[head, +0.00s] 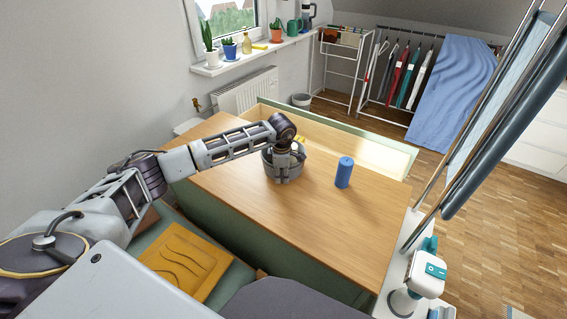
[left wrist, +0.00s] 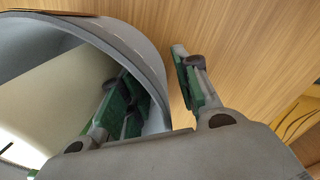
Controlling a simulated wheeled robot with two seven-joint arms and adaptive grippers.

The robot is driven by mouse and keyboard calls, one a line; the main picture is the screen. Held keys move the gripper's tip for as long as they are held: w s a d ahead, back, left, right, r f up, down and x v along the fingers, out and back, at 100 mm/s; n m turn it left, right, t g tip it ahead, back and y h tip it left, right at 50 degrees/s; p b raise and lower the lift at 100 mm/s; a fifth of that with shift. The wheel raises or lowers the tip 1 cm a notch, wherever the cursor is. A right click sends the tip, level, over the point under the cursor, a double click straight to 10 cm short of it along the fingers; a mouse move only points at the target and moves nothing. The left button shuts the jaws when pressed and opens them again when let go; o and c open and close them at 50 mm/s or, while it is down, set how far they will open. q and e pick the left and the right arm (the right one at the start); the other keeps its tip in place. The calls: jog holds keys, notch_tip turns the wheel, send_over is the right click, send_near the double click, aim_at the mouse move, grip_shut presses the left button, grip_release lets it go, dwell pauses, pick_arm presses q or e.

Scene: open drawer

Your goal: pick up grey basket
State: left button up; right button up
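The grey basket (head: 268,165) is a round, open container standing on the wooden top in the head view. In the left wrist view its curved grey wall (left wrist: 140,42) fills the upper left. My left gripper (head: 284,172) is at the basket's near side, pointing down. In the left wrist view the green-padded fingers of my left gripper (left wrist: 158,95) stand apart with the basket wall between them. One finger is inside the basket and the other is outside, with a visible gap between the outer finger and the wall. My right gripper is in neither view.
A blue cylinder (head: 343,172) stands on the wooden top (head: 320,228) right of the basket. An open drawer (head: 360,150) lies behind. A yellow folded cloth or panel (head: 187,262) is at the near left. A white-and-teal appliance (head: 425,275) is at the lower right.

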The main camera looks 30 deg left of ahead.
pick_arm(q)
jog(key=shift+f, duration=0.1)
dwell(0.4)
grip_shut()
